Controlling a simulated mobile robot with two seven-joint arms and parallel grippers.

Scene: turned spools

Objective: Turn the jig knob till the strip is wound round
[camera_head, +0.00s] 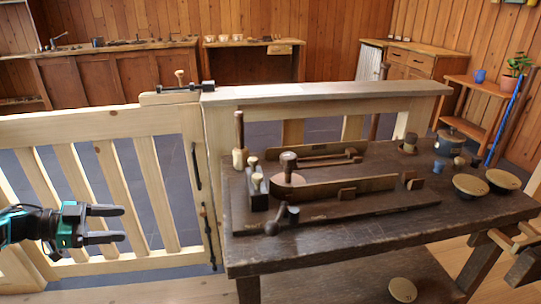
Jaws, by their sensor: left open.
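On the dark workbench (300,259) lies a dark wooden jig board (330,208). A round knob (288,157) stands upright near the board's left part, with a pale rounded piece at its foot. A long thin brown strip (345,188) runs from there to the right and looks straight, not wound. A small crank with a ball end (271,228) sits at the board's front edge. My left gripper (122,223) is at the far left, open and empty, in front of the wooden gate and well apart from the jig. My right gripper is not in view.
A pale slatted gate (90,128) and a post stand between my left gripper and the bench. A raised rail (330,93) runs behind the bench. Brass-coloured dishes (470,185) and small pots sit at the bench's right. Another dish (402,290) lies below the bench.

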